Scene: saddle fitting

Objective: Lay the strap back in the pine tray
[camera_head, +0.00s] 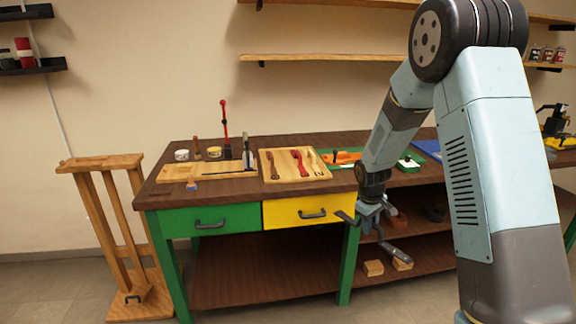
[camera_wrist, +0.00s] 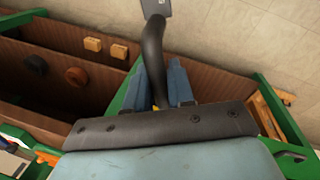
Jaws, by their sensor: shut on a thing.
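My gripper (camera_head: 370,213) is in front of the bench, to the right of the yellow drawer. In the wrist view my gripper (camera_wrist: 163,82) has its two blue-grey fingers shut on a dark, curved strap (camera_wrist: 153,48). A flat grey end piece shows at the strap's far end. In the head view the strap (camera_head: 393,251) hangs below and right of the gripper, clear of the bench top. The pine tray (camera_head: 285,166) lies on the bench top, left of the gripper. It holds a brown piece, a red piece and a slim piece.
A wooden board (camera_head: 225,185) lies left of the tray, with small pots and an upright red tool behind it. A green tray (camera_head: 410,166) is to the right. The bench's shelves (camera_head: 265,275) are below, with wooden blocks (camera_head: 373,268). A wooden stand (camera_head: 112,230) is at left.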

